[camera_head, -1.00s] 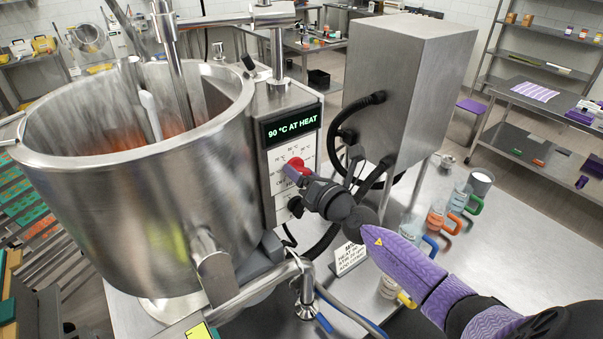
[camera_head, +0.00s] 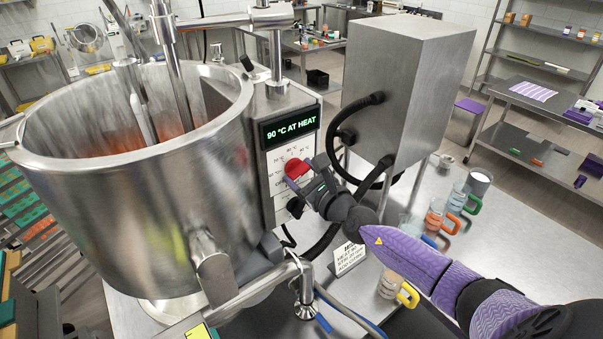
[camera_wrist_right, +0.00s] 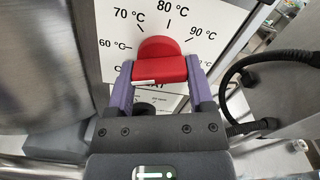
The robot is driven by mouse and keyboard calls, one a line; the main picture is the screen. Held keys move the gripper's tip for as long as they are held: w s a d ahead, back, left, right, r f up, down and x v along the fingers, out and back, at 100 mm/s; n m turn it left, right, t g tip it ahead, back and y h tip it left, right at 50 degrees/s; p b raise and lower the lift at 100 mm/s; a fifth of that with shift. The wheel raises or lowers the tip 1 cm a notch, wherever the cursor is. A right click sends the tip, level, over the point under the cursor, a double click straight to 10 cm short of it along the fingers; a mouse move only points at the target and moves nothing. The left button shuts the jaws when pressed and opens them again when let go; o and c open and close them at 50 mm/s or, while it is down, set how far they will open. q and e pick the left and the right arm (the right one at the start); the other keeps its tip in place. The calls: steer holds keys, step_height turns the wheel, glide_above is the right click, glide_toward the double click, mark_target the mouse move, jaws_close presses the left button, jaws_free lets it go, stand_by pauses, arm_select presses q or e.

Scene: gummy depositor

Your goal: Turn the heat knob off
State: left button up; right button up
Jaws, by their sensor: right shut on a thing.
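The red heat knob (camera_head: 296,168) is on the white dial panel (camera_head: 279,158) of the cooking kettle (camera_head: 140,210). My right gripper (camera_head: 299,178) is at the panel, its purple fingers on either side of the knob. In the right wrist view the gripper (camera_wrist_right: 160,72) is shut on the red knob (camera_wrist_right: 158,47), with a white mark at the knob's lower left. Printed marks from 60 to 90 °C surround the knob; the off mark cannot be made out. My left gripper is out of view.
A black knob (camera_head: 295,207) sits just below the gripper. Black hoses (camera_head: 345,135) run from the steel box (camera_head: 405,85) close to the right of the panel. Jugs with coloured handles (camera_head: 437,216) and a white sign (camera_head: 349,257) stand on the steel table.

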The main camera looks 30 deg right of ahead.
steer(key=shift+f+n, duration=0.1)
steer(key=shift+n, duration=2.2)
steer(key=o, duration=1.2)
steer(key=shift+d, duration=0.1)
steer(key=shift+o, duration=0.2)
steer(key=shift+s+p, duration=0.1)
steer(key=shift+p, duration=0.2)
steer(key=s, duration=0.9)
steer(key=shift+s+d+p, duration=0.3)
steer(key=shift+s+d, duration=0.05)
steer(key=shift+s, duration=0.05)
